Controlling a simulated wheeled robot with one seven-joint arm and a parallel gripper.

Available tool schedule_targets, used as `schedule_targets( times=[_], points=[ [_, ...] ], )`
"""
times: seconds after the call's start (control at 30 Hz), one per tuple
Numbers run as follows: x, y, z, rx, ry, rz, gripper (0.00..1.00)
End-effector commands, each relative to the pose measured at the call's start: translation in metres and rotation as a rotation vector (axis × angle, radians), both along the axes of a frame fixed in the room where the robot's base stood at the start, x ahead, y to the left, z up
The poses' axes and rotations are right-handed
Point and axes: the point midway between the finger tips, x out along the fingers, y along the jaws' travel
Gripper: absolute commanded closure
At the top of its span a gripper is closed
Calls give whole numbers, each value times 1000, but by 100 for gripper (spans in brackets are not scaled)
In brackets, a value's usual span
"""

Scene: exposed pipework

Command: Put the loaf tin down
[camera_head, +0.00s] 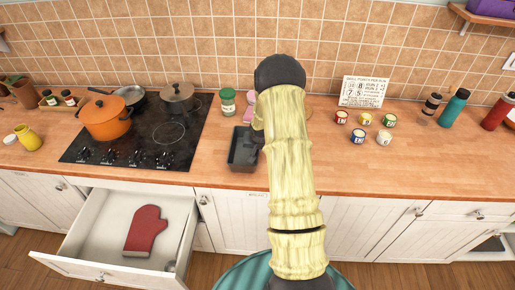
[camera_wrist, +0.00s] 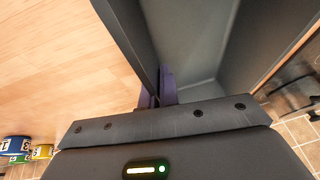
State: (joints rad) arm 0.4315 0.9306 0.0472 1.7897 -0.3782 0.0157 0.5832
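The dark grey loaf tin (camera_head: 240,160) is at the counter's front part, just right of the hob, partly hidden behind my arm. I cannot tell whether its base touches the wood. In the wrist view the tin (camera_wrist: 208,45) fills the upper right, with its hollow inside showing. My gripper (camera_wrist: 157,92) has its purple-dark fingers on either side of one tin wall, closed on it. In the head view my gripper (camera_head: 257,141) is mostly hidden by my arm at the tin's right side.
The wooden counter (camera_head: 350,175) is clear at front right. Small cans (camera_head: 384,138) and a sign (camera_head: 363,91) stand behind. Green-lidded jars (camera_head: 228,101) stand behind the tin. The hob (camera_head: 150,140) holds an orange pot (camera_head: 106,122). An open drawer (camera_head: 85,230) holds a red mitt (camera_head: 146,231).

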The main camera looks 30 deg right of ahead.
Motion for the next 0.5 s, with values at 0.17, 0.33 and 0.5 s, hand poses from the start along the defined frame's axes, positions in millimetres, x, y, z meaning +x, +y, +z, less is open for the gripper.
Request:
schedule_targets(
  times=[0.17, 0.33, 0.5],
  points=[
    [0, 0, -3, 0, 0, -1, 95],
    [0, 0, -2, 0, 0, -1, 76],
    [0, 0, -2, 1, 1, 0, 76]
  ],
)
